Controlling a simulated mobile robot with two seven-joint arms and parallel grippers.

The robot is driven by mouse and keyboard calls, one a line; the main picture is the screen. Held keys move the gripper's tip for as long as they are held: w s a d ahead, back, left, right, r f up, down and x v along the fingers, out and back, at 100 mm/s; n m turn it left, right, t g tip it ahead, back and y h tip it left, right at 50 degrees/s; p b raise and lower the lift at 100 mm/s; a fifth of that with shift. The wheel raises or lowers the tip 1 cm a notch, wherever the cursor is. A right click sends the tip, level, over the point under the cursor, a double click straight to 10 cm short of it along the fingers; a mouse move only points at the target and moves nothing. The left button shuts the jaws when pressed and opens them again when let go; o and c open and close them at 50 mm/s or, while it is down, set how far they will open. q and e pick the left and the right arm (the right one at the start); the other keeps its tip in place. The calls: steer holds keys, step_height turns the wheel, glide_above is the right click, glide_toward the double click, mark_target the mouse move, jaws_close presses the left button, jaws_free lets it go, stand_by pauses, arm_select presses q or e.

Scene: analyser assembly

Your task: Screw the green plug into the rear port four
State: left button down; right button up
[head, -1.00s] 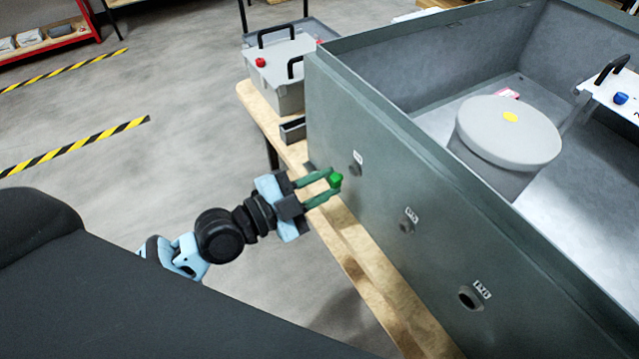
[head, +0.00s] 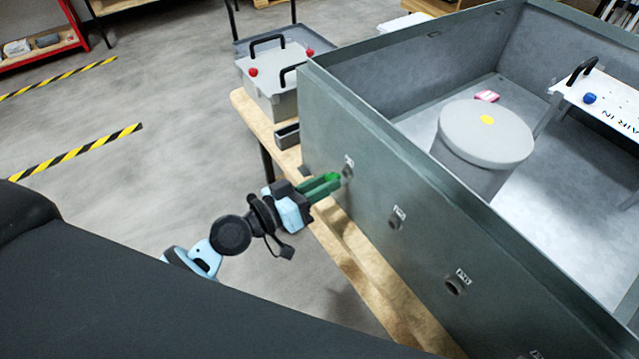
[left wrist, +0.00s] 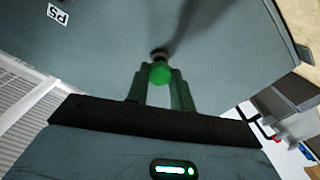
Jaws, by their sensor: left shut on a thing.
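My left gripper (head: 335,183) is shut on the green plug (left wrist: 160,73), which shows between the two fingertips in the left wrist view. In the head view the fingers mostly hide the plug. The gripper is at the grey housing wall (head: 400,180), in front of the farthest visible port (head: 348,173). In the left wrist view a dark round port (left wrist: 159,53) lies just beyond the plug. The plug's front end is hidden, so I cannot tell whether it is in the port. My right gripper is not in view.
Two other labelled ports sit nearer along the wall, a middle one (head: 395,222) and a near one (head: 455,285). The housing holds a grey cylinder (head: 485,135). A grey box with a black handle (head: 275,80) stands on the wooden bench (head: 350,255) beyond the gripper.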

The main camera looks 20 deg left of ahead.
arm_select(q)
steer(key=shift+n, duration=0.5)
stand_by(1.5)
steer(key=shift+w+d, duration=0.25)
stand_by(0.4)
stand_by(0.4)
steer(key=shift+w+d, duration=0.25)
steer(key=shift+w, duration=0.05)
stand_by(0.5)
